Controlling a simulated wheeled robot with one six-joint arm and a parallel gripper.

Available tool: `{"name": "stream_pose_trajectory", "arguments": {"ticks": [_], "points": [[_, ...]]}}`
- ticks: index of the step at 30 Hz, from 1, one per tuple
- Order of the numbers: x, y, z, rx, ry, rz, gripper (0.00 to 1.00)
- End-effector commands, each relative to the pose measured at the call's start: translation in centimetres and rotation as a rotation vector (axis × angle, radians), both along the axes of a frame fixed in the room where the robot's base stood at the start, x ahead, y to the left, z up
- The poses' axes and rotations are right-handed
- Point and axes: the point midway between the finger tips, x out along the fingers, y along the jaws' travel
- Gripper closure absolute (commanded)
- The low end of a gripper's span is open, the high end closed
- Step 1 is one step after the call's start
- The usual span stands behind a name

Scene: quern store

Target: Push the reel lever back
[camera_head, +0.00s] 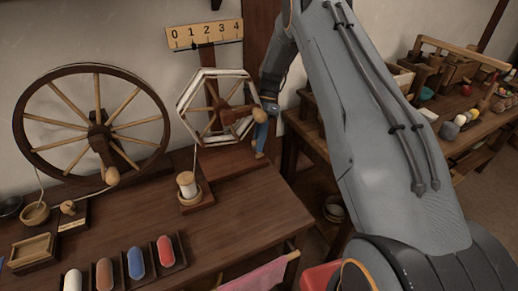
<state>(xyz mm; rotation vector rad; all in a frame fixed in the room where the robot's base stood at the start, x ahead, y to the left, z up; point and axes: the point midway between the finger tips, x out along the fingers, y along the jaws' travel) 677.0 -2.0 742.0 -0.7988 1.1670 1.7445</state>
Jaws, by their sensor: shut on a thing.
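The yarn reel (215,105) is a pale six-sided frame with wooden spokes, standing at the back of the dark bench. A wooden crank knob (250,108) sticks out from its hub to the right. My gripper (261,138) points down from my arm at the reel's right side. The exact grip and the lever's tilt are too small to tell.
A spinning wheel (97,133) stands at the left, with a thread spool (187,185) between it and the reel. A scale board numbered 0 to 4 (205,33) is above the reel. Several coloured rolls lie in front. A crowded second table (470,135) is at the right.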

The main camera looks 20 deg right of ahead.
Motion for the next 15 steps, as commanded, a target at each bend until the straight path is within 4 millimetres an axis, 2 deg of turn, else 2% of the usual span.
{"name": "stream_pose_trajectory", "arguments": {"ticks": [1, 15], "points": [[0.28, 0.08, -0.45, -0.003, 0.016, 0.001, 1.00], [0.44, 0.12, -0.24, -0.017, 0.094, 0.000, 1.00]]}}
